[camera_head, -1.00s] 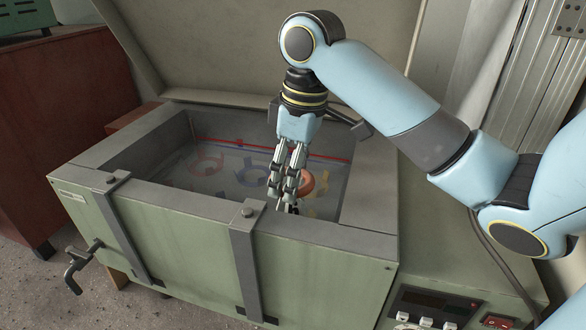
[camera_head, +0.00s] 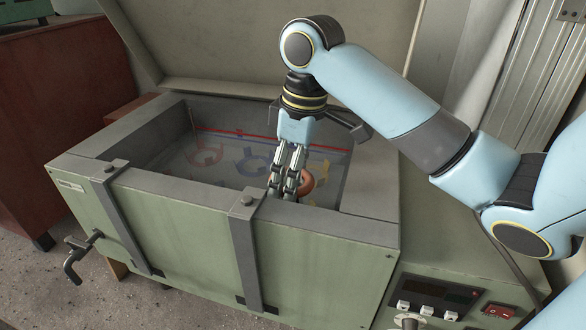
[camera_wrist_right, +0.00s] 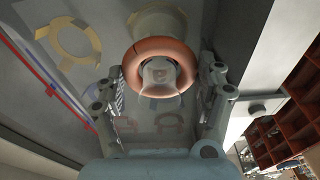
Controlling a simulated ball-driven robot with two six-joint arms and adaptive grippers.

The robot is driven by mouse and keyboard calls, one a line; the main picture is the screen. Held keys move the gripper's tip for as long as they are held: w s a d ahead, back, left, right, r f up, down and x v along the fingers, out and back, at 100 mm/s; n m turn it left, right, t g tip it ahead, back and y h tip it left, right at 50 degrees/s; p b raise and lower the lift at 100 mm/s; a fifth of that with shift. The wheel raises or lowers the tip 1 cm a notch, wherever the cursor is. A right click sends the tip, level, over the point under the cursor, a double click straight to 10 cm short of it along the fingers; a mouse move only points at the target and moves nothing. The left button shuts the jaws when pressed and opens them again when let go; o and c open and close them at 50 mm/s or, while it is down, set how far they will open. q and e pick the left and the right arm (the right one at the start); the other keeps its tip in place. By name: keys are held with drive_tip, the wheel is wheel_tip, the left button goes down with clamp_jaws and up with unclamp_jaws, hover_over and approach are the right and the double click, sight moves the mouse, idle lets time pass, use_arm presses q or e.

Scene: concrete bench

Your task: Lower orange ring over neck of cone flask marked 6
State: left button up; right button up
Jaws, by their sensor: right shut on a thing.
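The orange ring (camera_head: 306,182) is inside the open tub, beside the fingers of my right gripper (camera_head: 283,190). The right wrist view shows the ring (camera_wrist_right: 132,65) between the two fingers of the right gripper (camera_wrist_right: 162,90), which is shut on it. A grey, see-through flask (camera_wrist_right: 160,78) shows at the ring's opening, with a faint mark that I cannot read. I cannot tell how far the ring is down its neck. In the head view the tub's front wall hides the fingertips, and the flask cannot be made out. My left gripper is not in view.
The green tub (camera_head: 190,235) has a thick grey rim around the gripper and a raised lid (camera_head: 230,50) behind. Red, blue and yellow ring-shaped pieces lie in the tub. A control panel (camera_head: 440,300) is at the lower right, and a crank handle (camera_head: 78,262) at the left.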

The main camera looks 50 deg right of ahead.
drive_tip(key=shift+f, duration=0.4)
drive_tip(key=o, duration=1.4)
